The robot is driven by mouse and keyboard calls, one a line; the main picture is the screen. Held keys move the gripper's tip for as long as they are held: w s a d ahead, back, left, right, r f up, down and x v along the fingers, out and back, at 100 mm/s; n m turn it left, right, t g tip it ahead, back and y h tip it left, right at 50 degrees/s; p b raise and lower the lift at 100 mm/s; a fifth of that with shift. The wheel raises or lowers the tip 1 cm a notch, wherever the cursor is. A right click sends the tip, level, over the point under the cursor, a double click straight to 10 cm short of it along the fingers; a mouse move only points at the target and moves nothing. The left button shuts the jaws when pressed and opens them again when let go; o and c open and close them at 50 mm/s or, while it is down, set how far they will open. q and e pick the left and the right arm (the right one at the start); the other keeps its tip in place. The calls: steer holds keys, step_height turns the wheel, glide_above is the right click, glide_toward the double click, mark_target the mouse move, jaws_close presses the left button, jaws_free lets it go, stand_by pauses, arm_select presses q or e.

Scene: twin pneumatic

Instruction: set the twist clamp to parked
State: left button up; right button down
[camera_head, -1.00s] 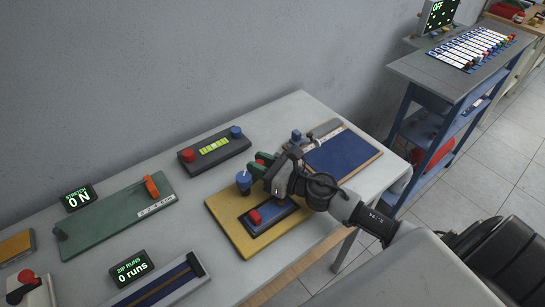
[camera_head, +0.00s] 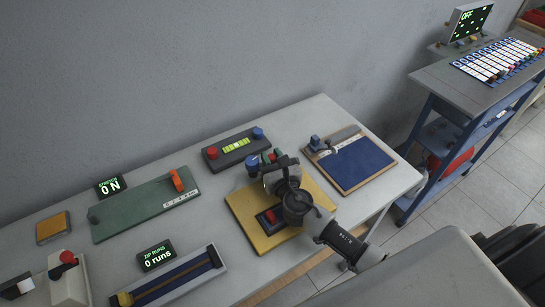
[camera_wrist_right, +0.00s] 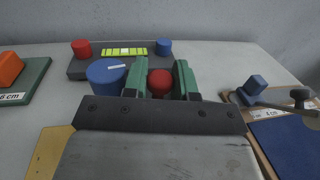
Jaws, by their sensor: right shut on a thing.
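The yellow board (camera_head: 246,217) carries a dark plate with a red block (camera_head: 271,216) and a blue cylinder (camera_head: 252,165) near its far left edge. Which part is the twist clamp I cannot tell for certain. My right gripper (camera_head: 273,157) is over the far side of this board, its green fingers shut on a red round knob (camera_wrist_right: 160,82). The blue cylinder (camera_wrist_right: 107,75) is just left of the fingers in the wrist view. My gripper and wrist hide what lies under the knob and the board's middle. My left gripper is not in view.
A dark panel with a red and a blue button (camera_head: 238,148) stands behind. A blue board with a grey bar (camera_head: 350,167) is close on the right. A green board with an orange handle (camera_head: 150,207) is left. Free table shows at the far right corner.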

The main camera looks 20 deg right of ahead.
stand_by(0.3)
steer(key=c, duration=1.2)
jaws_free()
steer(key=s+b, duration=0.2)
steer(key=s, duration=0.7)
steer(key=shift+s+a+f, duration=0.1)
steer(key=shift+s+a, duration=0.05)
steer(key=shift+s, duration=0.75)
